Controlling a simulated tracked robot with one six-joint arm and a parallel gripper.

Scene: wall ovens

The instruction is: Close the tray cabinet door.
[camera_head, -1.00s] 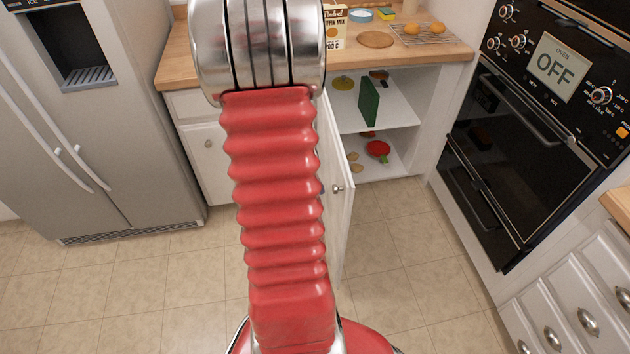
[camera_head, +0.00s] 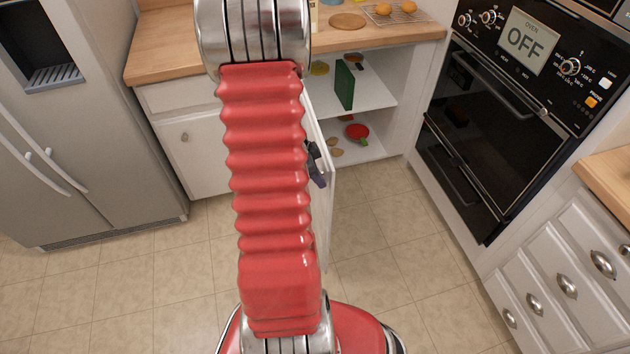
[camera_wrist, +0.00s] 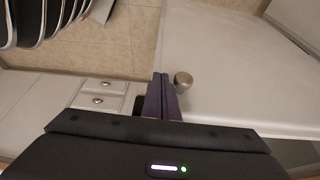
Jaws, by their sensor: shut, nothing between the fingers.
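The white cabinet door (camera_head: 322,218) stands open in the head view, swung out towards me, partly hidden behind my arm. The open cabinet (camera_head: 375,95) beside it shows its shelf. My gripper (camera_head: 317,165) shows as dark fingers beside the door's outer part. In the wrist view, the fingers (camera_wrist: 163,98) are shut and empty, just left of the door's round metal knob (camera_wrist: 183,79). The pale door panel (camera_wrist: 235,75) fills the right of that view. I cannot tell whether the fingers touch the knob or the door.
The cabinet holds a green board (camera_head: 344,85) and a red pan (camera_head: 357,132). Black wall ovens (camera_head: 490,120) stand to the right, a steel fridge (camera_head: 90,120) to the left. The wooden counter (camera_head: 165,50) runs above the cabinet. The tiled floor (camera_head: 390,230) right of the door is clear.

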